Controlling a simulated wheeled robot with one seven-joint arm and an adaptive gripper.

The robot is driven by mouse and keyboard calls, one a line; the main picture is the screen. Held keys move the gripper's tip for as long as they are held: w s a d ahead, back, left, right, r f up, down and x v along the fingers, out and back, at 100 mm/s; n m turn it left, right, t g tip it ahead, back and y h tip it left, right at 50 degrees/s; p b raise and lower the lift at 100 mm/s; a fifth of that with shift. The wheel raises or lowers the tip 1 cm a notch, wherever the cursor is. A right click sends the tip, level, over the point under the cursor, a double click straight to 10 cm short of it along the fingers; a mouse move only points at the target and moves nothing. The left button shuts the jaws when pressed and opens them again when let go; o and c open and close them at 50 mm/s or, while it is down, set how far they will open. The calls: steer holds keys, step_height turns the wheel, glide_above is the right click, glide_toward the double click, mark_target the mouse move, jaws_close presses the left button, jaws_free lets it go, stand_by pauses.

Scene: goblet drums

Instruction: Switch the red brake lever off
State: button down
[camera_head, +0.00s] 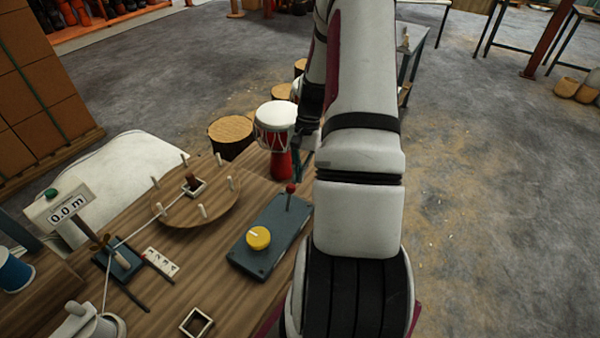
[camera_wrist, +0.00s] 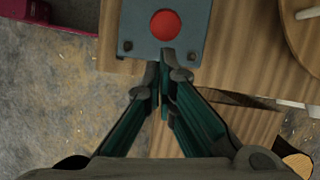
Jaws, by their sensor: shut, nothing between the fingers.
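The red brake lever (camera_head: 290,188) is a red ball on a thin dark stem. It stands at the far end of a blue-grey control box (camera_head: 262,225) on the wooden bench. In the wrist view its red top (camera_wrist: 165,24) shows from above as a round disc on the box plate (camera_wrist: 190,50). My gripper (camera_wrist: 165,72) is shut and empty. Its fingertips are at the box's edge in that view, just short of the red ball and apart from it in the picture. In the head view my gripper (camera_head: 298,160) is partly hidden by my arm, close beyond the lever.
A yellow knob (camera_head: 258,238) sits on the same box's near end. A red and white goblet drum (camera_head: 277,135) stands just beyond the box. A wooden disc with pegs (camera_head: 190,210) lies left. A display reading 0.0 m (camera_head: 65,206) stands farther left.

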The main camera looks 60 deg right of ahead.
mark_target(290, 185)
steer(key=shift+a+r, duration=0.1)
steer(key=shift+a+r+h, duration=0.1)
steer(key=shift+a+h, duration=0.05)
steer(key=shift+h, duration=0.15)
steer(key=shift+a+r+h+p, duration=0.25)
steer(key=shift+a+h+p, duration=0.05)
steer(key=shift+p, duration=0.1)
steer(key=shift+s+a+r+h, duration=0.1)
steer(key=shift+a+r+h, duration=0.15)
steer(key=shift+a+h, duration=0.25)
steer(key=shift+s+a+r+h, duration=0.1)
steer(key=shift+a+r+h, duration=0.15)
steer(key=shift+a+h, duration=0.55)
steer(key=shift+a+r+h, duration=0.25)
steer(key=shift+a+h, duration=0.4)
steer(key=shift+h, duration=0.15)
steer(key=shift+s+a+r, duration=0.1)
steer(key=shift+a+r, duration=0.05)
steer(key=shift+a, duration=0.95)
steer(key=shift+a, duration=0.1)
